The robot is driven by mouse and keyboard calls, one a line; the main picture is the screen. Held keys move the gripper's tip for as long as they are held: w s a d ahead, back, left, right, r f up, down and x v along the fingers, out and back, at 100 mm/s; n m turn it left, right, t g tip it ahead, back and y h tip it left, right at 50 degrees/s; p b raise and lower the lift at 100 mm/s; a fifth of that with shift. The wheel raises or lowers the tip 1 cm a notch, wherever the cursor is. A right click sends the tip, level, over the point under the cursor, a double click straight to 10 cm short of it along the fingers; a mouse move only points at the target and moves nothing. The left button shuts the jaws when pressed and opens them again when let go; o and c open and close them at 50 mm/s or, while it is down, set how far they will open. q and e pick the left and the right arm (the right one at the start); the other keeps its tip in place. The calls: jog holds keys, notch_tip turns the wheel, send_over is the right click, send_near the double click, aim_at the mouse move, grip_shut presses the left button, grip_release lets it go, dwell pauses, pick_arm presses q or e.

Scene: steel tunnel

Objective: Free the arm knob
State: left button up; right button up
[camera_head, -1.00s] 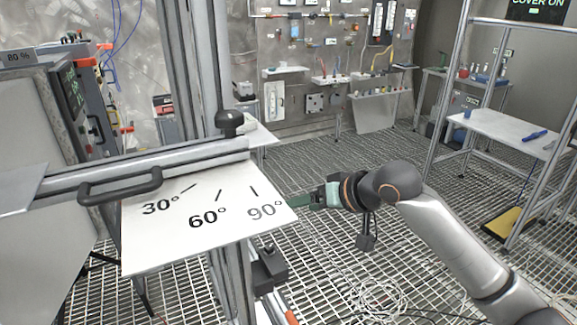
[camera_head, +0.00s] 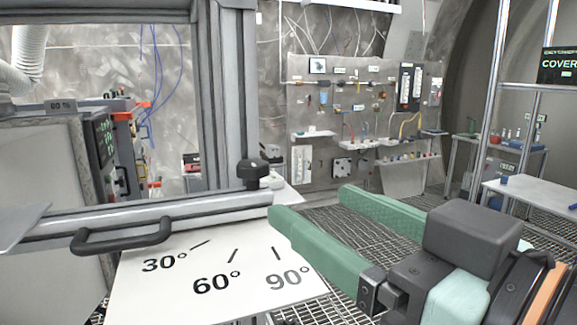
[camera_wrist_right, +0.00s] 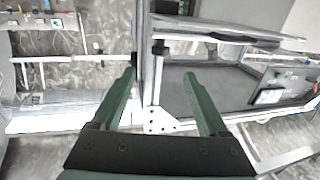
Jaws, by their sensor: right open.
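The arm knob (camera_head: 252,172) is black with a rounded top. It stands upright at the right end of the grey metal arm (camera_head: 185,211), beside a vertical post. The arm carries a black handle (camera_head: 122,238) and lies across a white plate (camera_head: 150,292) marked 30°, 60° and 90°. My right gripper (camera_head: 313,206) has green fingers, spread wide and empty, with the tips right of the knob and apart from it. In the right wrist view, a black knob (camera_wrist_right: 160,47) shows beyond and between the open fingertips (camera_wrist_right: 160,75). My left gripper is not in view.
A grey post (camera_head: 226,100) rises just behind the knob. A wall board (camera_head: 365,115) with small fittings stands at the back. A white table (camera_head: 540,195) and metal frame stand at right. The grated floor between is open.

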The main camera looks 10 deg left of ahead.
aim_at(261, 173)
jog(key=shift+r+p+x, duration=0.15)
jog(key=shift+p+x, duration=0.9)
jog(key=shift+p, duration=0.6)
jog(key=shift+r+p+x, duration=0.1)
jog(key=shift+p+x, duration=0.95)
jog(key=shift+p, duration=0.55)
jog(key=x, duration=0.7)
jog(key=shift+w+a+f, duration=0.15)
jog(key=shift+w+f, duration=0.05)
jog(key=shift+f, duration=0.05)
grip_shut()
